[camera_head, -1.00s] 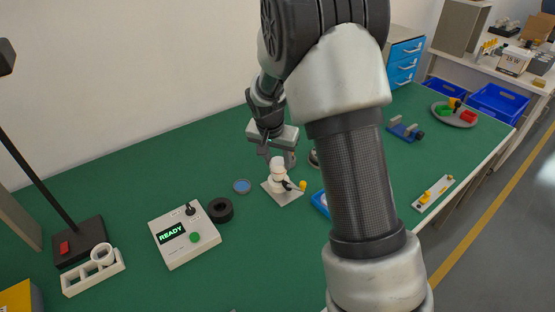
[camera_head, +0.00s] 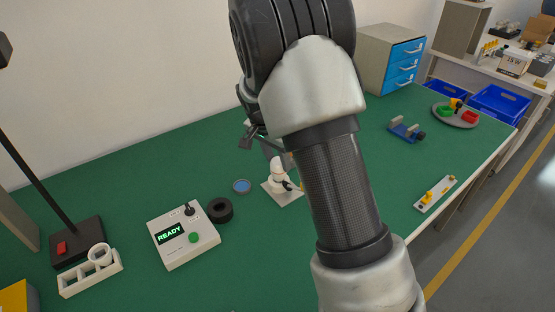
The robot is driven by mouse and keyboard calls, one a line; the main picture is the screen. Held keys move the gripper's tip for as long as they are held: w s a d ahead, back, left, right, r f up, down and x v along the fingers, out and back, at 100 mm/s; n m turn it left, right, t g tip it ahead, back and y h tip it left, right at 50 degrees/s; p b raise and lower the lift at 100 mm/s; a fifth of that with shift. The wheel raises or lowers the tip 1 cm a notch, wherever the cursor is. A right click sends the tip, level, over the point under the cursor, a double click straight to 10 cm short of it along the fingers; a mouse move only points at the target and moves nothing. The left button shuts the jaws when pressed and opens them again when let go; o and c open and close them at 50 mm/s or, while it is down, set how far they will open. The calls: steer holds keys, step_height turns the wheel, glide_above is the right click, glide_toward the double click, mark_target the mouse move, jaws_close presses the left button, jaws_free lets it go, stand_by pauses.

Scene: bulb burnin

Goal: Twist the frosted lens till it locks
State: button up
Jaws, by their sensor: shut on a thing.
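A small white fixture (camera_head: 283,194) with a square base stands on the green bench. A pale, rounded piece (camera_head: 278,172), which looks like the frosted lens, sits upright on top of it. My gripper (camera_head: 275,157) is at the top of this piece, with its fingers pointing down and closed on it. My arm covers the right part of the gripper and the fixture's right edge. The picture does not show whether the lens is locked.
Left of the fixture lie a blue disc (camera_head: 242,186), a black ring (camera_head: 219,210) and a control box (camera_head: 184,238) reading READY. A white rack (camera_head: 90,272) and lamp stand (camera_head: 77,243) are at far left. A blue clamp (camera_head: 406,130) is at right.

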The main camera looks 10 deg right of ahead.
steer(key=o, duration=1.1)
steer(key=shift+m, duration=0.3)
steer(key=shift+a+r, duration=0.1)
steer(key=p+v, duration=0.2)
steer(key=v, duration=1.5)
steer(key=shift+w+a+r, duration=0.1)
steer(key=shift+w+a, duration=0.05)
steer(key=s+d+r+n+t+y+p, duration=0.1)
steer(key=s+d+r+n+p, duration=0.15)
steer(key=s+r, duration=0.35)
steer(key=s+d+r+n+y+p, duration=0.1)
steer(key=s+r+n+p, duration=0.15)
steer(key=s+r, duration=0.35)
steer(key=s+r+n+p, duration=0.1)
steer(key=s+n+p, duration=0.1)
steer(key=s, duration=0.3)
steer(key=s+d+r+n+t+p, duration=0.1)
steer(key=s+r+n, duration=0.1)
steer(key=s, duration=0.3)
steer(key=s+r+n+t+p, duration=0.1)
steer(key=s+p, duration=0.1)
steer(key=s, duration=0.3)
steer(key=shift+s+d+r+n+y+p, duration=0.2)
steer(key=shift+s+r+n+y+p, duration=0.1)
steer(key=shift+r+n+p, duration=0.1)
